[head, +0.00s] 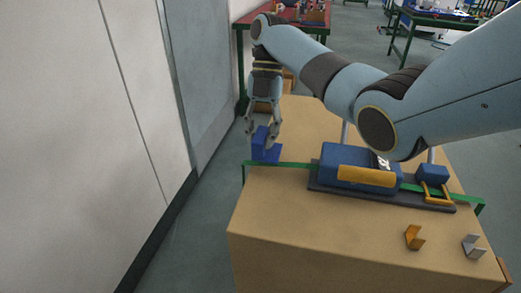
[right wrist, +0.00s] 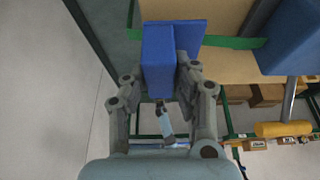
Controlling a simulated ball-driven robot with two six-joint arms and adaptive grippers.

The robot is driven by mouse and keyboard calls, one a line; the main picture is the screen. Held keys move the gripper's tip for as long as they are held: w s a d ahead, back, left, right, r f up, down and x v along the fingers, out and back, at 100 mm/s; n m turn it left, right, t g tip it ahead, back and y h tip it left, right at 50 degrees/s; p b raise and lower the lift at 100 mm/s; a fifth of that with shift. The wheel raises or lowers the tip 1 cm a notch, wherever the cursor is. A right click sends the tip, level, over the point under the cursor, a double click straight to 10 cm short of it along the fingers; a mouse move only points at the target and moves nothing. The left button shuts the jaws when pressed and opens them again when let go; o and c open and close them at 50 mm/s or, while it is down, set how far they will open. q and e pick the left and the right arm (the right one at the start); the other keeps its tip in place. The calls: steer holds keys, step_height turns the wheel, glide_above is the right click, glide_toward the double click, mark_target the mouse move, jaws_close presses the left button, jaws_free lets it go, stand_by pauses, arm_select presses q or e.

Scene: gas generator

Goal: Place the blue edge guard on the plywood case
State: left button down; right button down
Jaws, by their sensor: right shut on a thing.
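The blue edge guard (head: 265,150) is at the left edge of the plywood case (head: 275,215) in the head view, by the green strap. My right gripper (head: 262,133) is shut on the guard from above. In the right wrist view the guard (right wrist: 160,62) is between the fingers of the gripper (right wrist: 163,85), with one flange over the case's edge and the green strap. I cannot tell whether it touches the case. My left gripper is not in view.
A blue generator (head: 345,160) with a yellow front sits on a dark base on the case. An orange edge guard (head: 414,238) and a grey edge guard (head: 473,246) lie at the front right. A wall (head: 80,120) stands left, with a narrow floor gap.

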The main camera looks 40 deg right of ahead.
mark_target(260, 154)
steer(key=shift+s+a+f, duration=0.35)
steer(key=shift+a+f, duration=0.05)
steer(key=shift+f, duration=0.05)
step_height(260, 154, down, 3)
steer(key=shift+f+b, duration=0.15)
steer(key=shift+b, duration=1)
steer(key=shift+f, duration=0.35)
steer(key=c, duration=1)
jaws_free()
steer(key=shift+c, duration=0.2)
steer(key=shift+r, duration=0.1)
